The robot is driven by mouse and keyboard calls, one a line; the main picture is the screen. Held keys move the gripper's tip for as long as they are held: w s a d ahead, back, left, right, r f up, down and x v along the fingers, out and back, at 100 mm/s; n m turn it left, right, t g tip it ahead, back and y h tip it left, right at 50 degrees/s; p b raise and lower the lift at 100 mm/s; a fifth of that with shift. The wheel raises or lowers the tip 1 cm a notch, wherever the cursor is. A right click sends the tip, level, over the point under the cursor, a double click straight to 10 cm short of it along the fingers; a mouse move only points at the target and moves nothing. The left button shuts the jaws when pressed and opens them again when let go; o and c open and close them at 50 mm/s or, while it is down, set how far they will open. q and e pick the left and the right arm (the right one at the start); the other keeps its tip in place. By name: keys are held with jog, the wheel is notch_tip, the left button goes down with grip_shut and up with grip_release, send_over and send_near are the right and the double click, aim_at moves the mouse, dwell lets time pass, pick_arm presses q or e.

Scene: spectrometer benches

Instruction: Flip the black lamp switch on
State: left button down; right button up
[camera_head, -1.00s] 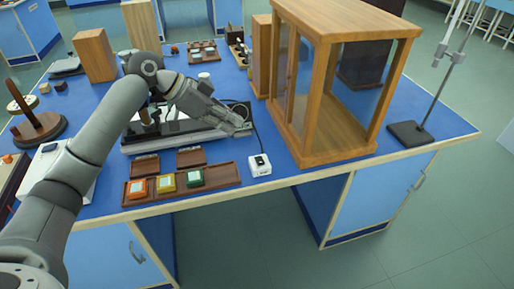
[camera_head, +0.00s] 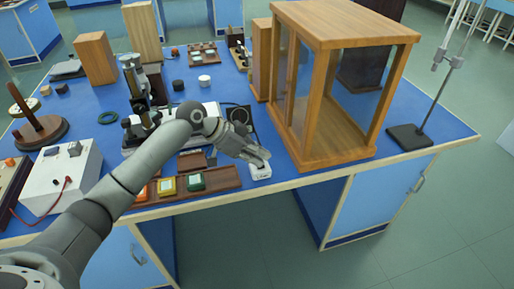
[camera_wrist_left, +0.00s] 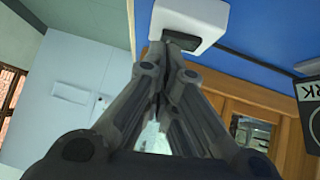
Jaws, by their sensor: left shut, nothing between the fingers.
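The lamp switch is a small white box (camera_head: 261,174) near the front edge of the blue bench. In the left wrist view the white box (camera_wrist_left: 210,14) shows its black rocker (camera_wrist_left: 184,39) just beyond the fingertips. My left gripper (camera_head: 263,157) is shut and empty, with its tips right over the box and hiding most of its top in the head view. In the left wrist view the closed fingers (camera_wrist_left: 169,52) point at the rocker. I cannot tell whether they touch it, or which way the rocker is tipped. My right gripper is not in view.
A wooden tray (camera_head: 222,180) with orange, yellow and green blocks lies left of the switch. A wood-framed glass case (camera_head: 304,150) stands close on the right. Behind the left arm is the spectrometer apparatus (camera_head: 135,85). A stand base (camera_head: 410,136) is farther right.

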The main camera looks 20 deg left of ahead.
pick_arm(q)
jog(key=shift+f, duration=0.1)
jog(key=shift+s+d+f+t, duration=0.15)
jog(key=shift+f+t, duration=0.05)
jog(key=shift+t, duration=0.1)
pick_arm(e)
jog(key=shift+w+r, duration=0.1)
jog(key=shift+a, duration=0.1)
